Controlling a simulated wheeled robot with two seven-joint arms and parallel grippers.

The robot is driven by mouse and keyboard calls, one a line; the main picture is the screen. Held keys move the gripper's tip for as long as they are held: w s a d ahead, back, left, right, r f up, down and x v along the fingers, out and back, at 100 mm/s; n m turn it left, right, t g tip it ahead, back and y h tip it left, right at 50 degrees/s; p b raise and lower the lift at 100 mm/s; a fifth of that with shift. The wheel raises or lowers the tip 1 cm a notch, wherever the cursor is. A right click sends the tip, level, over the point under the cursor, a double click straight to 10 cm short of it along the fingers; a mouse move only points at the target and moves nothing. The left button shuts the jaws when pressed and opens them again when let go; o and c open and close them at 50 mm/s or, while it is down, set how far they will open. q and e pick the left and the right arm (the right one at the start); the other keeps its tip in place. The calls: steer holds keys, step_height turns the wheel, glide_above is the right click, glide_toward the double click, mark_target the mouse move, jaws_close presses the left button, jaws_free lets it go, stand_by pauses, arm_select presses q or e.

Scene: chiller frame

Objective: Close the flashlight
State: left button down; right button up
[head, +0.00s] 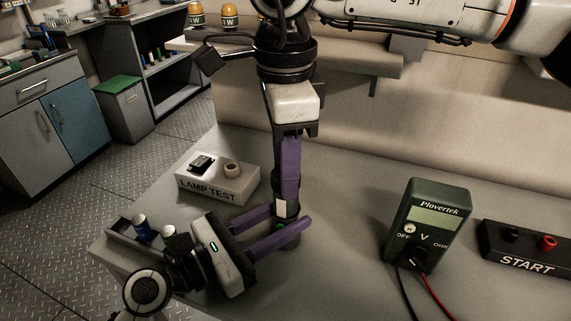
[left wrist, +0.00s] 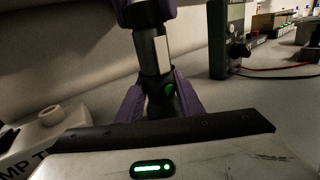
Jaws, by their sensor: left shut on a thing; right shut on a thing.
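The flashlight (head: 281,208) stands upright above the bench, a dark cylinder with a pale label and a green button. It also shows in the left wrist view (left wrist: 152,56), where the label and button face the camera. My left gripper (head: 288,220), with purple fingers, reaches in from the lower left and is shut on the lower body. My right gripper (head: 287,192) points down from above and is shut on the flashlight's top end. Its fingers hide most of that end, so I cannot tell whether the top part is seated.
A grey tray (head: 122,231) with batteries (head: 141,227) stands at the bench's left edge. A white LAMP TEST block (head: 215,188) is behind my left gripper. A green multimeter (head: 428,222) with leads and a black START box (head: 525,246) stand on the right. Bench between flashlight and multimeter is clear.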

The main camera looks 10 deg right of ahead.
arm_select(q)
steer(key=shift+f, duration=0.4)
arm_select(e)
steer(key=m, duration=0.4)
steer(key=shift+f+m, duration=0.1)
steer(key=shift+m, duration=0.2)
steer(key=m, duration=1.3)
steer(key=shift+m, duration=0.3)
steer(key=o, duration=1.3)
steer(key=shift+c, duration=0.2)
step_height(320, 180, up, 12)
steer(key=shift+s+a, duration=0.15)
steer(key=shift+s, duration=0.1)
